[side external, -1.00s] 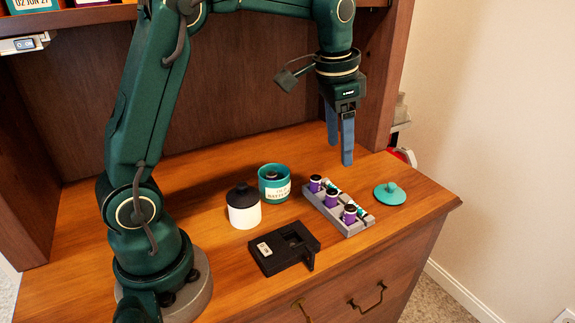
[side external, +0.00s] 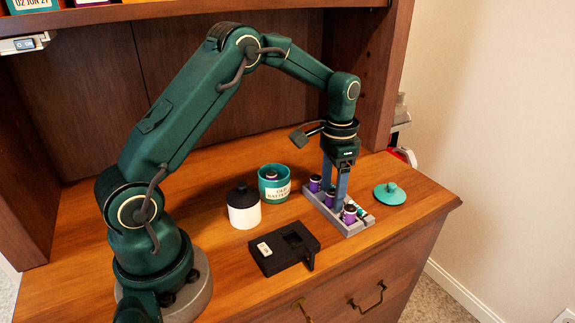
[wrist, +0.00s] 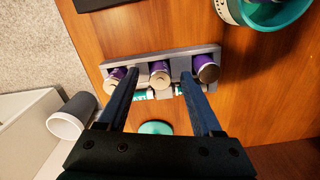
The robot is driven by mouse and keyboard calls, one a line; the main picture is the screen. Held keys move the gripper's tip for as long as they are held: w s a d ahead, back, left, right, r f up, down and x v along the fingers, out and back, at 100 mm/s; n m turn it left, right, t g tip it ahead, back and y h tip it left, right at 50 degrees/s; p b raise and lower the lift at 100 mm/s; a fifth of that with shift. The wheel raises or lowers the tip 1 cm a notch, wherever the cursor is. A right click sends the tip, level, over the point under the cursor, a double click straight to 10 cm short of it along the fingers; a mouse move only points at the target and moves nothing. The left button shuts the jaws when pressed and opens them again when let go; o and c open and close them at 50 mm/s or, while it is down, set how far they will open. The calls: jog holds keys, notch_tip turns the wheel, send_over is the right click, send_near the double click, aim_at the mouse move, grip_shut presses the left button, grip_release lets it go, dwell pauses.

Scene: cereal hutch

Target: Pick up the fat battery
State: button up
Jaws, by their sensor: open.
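A grey battery rack (side external: 338,221) stands on the desk. It holds three fat purple batteries, upright in a row: a back one (side external: 314,184), a middle one (side external: 330,197) and a front one (side external: 350,213). Thinner teal-and-white batteries (wrist: 180,90) sit beside them, partly hidden. My gripper (side external: 335,195) is open and points down over the rack. In the wrist view its fingers (wrist: 158,77) stand either side of the middle fat battery (wrist: 160,74), with a gap on each side. The outer fat batteries (wrist: 207,68) lie outside the fingers.
A teal jar labelled for old batteries (side external: 274,185) stands open to the left, with something inside. A white jar with a black lid (side external: 243,211) and a black device (side external: 280,252) are nearby. A teal lid (side external: 389,194) lies right of the rack. The hutch wall rises behind.

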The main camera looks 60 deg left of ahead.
aim_at(332, 191)
jog(key=shift+c, duration=0.4)
grip_shut()
notch_tip(332, 191, up, 10)
